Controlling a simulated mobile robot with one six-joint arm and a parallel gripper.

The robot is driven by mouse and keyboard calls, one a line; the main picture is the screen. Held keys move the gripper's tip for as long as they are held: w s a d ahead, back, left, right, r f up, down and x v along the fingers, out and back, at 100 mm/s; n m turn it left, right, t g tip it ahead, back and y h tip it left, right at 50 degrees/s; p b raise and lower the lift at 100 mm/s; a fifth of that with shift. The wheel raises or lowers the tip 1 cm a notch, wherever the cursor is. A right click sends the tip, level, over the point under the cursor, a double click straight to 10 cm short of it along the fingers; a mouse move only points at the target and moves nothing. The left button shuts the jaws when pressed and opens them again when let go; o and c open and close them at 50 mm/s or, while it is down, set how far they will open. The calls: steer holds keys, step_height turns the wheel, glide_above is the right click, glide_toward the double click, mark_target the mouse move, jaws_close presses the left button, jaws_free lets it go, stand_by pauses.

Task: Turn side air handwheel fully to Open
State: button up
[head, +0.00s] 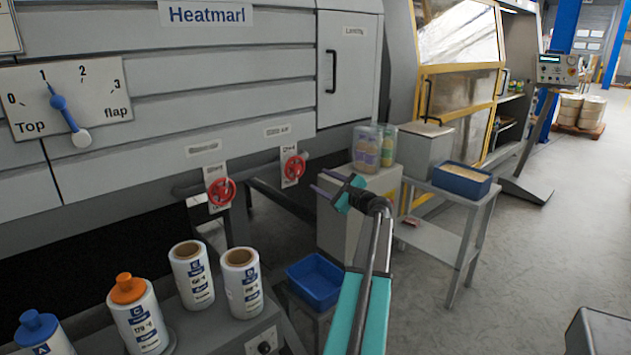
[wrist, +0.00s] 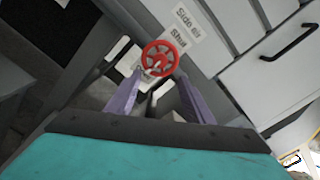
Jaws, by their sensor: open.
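The side air handwheel (head: 293,168) is a red spoked wheel on the grey machine, the right one of two, under a small label (head: 277,131). It also shows in the wrist view (wrist: 160,58), beside a plate reading "Side air" and "Shut" (wrist: 187,28). My gripper (head: 321,182) is open and empty, to the right of the wheel in the head view with a gap between them. In the wrist view, its purple fingers (wrist: 158,78) stand apart and point at the wheel, which shows just past the tips. The wheel's exact turn position is unclear.
A second red handwheel (head: 221,191) is to the left on the same pipe. A blue bin (head: 315,282) sits low in front, and white rolls (head: 241,283) stand at the lower left.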

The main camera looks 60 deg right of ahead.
steer(key=shift+v, duration=1.35)
